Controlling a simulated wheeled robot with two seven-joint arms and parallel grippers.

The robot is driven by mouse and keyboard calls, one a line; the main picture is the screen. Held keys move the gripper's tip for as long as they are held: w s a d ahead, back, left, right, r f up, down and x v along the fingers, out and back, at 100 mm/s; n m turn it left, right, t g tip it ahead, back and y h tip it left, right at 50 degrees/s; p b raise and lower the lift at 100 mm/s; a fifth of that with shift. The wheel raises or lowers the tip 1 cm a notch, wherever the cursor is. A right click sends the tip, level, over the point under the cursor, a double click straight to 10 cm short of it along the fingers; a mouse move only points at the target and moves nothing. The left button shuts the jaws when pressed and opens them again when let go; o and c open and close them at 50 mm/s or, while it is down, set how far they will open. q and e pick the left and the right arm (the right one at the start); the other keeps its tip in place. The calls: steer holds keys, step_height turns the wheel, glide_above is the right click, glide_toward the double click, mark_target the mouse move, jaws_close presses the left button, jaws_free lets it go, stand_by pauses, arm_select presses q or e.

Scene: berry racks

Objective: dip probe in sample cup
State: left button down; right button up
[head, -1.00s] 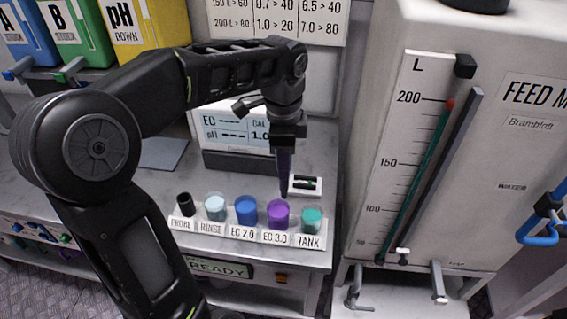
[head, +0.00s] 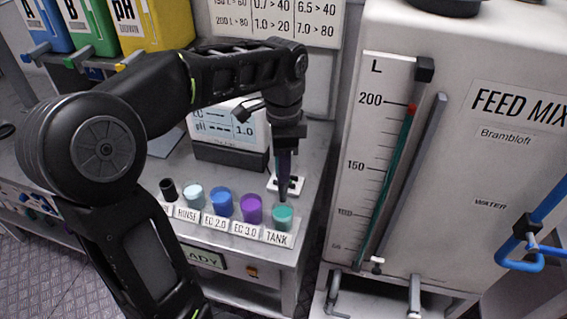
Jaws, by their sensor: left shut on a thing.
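My left gripper (head: 286,150) points down at the right end of the cup row and is shut on a dark, slim probe (head: 283,187). The probe is about upright, and its tip is at the mouth of the teal sample cup labelled TANK (head: 283,218). I cannot tell whether the tip is inside the cup or just above or behind it. To the left stand the purple EC 3.0 cup (head: 252,211), blue EC 2.0 cup (head: 222,205), pale RINSE cup (head: 193,196) and black probe holder (head: 168,191). My right gripper is not in view.
A meter with a screen (head: 225,128) stands behind the cups, partly hidden by my arm. A small white block (head: 294,184) lies behind the TANK cup. A large white feed mix tank (head: 455,150) with a level gauge stands at the right. Coloured containers stand back left.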

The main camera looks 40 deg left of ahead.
mark_target(283, 191)
arm_select(q)
steer(key=shift+f+b, duration=1.65)
steer(key=shift+f, duration=0.4)
steer(key=shift+f+b, duration=1.65)
steer(key=shift+f, duration=0.75)
step_height(283, 191, up, 9)
steer(key=p, duration=0.7)
stand_by(0.5)
